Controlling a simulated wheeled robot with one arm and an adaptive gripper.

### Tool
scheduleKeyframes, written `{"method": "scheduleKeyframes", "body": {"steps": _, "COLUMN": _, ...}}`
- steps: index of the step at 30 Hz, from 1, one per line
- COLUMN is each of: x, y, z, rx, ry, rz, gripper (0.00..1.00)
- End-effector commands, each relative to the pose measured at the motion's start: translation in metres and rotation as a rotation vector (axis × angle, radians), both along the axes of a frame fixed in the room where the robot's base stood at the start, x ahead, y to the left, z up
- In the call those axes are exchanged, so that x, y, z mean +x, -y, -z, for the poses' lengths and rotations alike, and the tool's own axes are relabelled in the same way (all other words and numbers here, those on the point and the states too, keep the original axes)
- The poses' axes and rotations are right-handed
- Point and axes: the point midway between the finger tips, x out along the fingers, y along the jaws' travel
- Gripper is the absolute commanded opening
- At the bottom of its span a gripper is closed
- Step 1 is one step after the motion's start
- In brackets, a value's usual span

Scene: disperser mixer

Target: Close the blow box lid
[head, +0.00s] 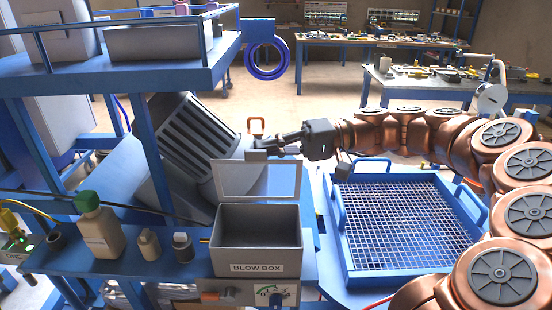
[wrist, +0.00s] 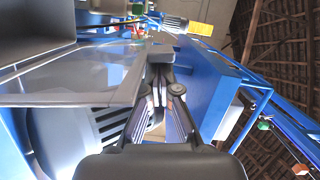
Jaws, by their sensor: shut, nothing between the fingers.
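The grey blow box (head: 230,243) stands on the blue bench, with its "BLOW BOX" label facing me and its inside showing. Its lid (head: 257,182) stands raised at the back edge, a thin pale panel that looks see-through. My gripper (head: 262,152) is shut and empty at the lid's top edge, reaching in from the right. In the wrist view the lid (wrist: 75,80) lies left of my gripper (wrist: 158,68), close to the fingers. I cannot tell whether they touch. Part of the box (wrist: 35,35) shows at the upper left there.
A ribbed grey motor (head: 185,145) stands behind the box. A blue tray with a mesh grate (head: 400,225) is to the right. A bottle (head: 98,230) and small containers stand left of the box. A control dial (head: 275,294) is below it.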

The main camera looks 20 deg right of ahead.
Motion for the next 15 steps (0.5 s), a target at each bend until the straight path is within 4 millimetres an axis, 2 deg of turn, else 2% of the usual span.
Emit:
{"method": "scheduleKeyframes", "body": {"steps": 1, "x": -0.005, "y": -0.004, "z": 0.008, "rx": -0.01, "ry": 0.035, "rz": -0.005, "gripper": 0.0}}
{"method": "scheduleKeyframes", "body": {"steps": 15, "x": -0.047, "y": -0.019, "z": 0.017, "rx": -0.115, "ry": 0.358, "rz": -0.009, "gripper": 0.0}}
